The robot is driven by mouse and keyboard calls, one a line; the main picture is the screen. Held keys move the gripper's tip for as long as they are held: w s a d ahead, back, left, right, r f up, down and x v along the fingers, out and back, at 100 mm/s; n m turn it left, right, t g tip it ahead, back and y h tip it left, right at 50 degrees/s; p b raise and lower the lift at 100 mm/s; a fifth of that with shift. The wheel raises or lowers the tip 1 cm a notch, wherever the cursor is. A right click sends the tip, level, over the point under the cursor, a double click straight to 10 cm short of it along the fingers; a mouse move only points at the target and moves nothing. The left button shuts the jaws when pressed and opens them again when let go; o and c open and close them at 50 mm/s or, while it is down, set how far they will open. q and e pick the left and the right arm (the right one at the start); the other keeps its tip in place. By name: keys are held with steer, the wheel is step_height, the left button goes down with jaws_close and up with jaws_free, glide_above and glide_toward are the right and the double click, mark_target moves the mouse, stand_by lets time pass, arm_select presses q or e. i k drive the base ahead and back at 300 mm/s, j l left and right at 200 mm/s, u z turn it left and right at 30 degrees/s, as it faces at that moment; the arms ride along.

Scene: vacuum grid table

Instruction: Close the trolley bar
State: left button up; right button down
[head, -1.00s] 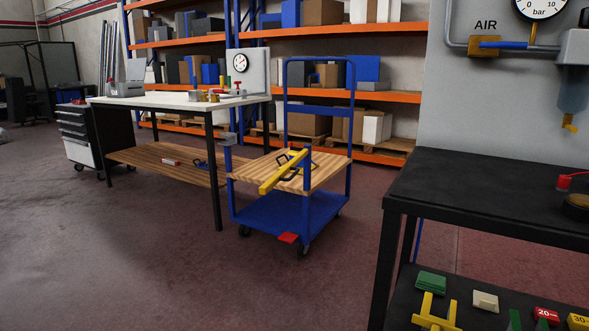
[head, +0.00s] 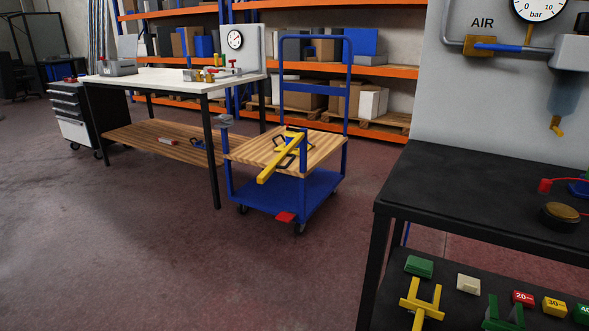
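The blue trolley (head: 292,194) stands in the middle of the head view, with a wooden top deck (head: 322,147), a lower blue deck and a tall blue handle frame (head: 315,88) at its back. The yellow trolley bar (head: 276,164) is attached near the trolley's right front post. It points out toward me over the front edge of the deck, rather than lying across the front between the posts. A grey catch (head: 223,121) sits on top of the left front post. Neither of my grippers shows in this view.
A white-topped workbench (head: 160,84) stands left of the trolley, close to its left post. A black table (head: 450,185) stands at the right, with yellow and green parts on its lower shelf. A red pedal (head: 285,217) is low on the trolley front. The floor in front is clear.

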mark_target(263, 178)
steer(key=i+j, duration=0.2)
steer(key=j, duration=0.2)
steer(key=i+j, duration=0.15)
steer(key=j, duration=0.25)
steer(key=i+j, duration=0.2)
steer(key=j, duration=0.15)
steer(key=i+j, duration=0.15)
steer(key=j, duration=0.25)
steer(key=i+j, duration=0.2)
steer(key=j, duration=0.2)
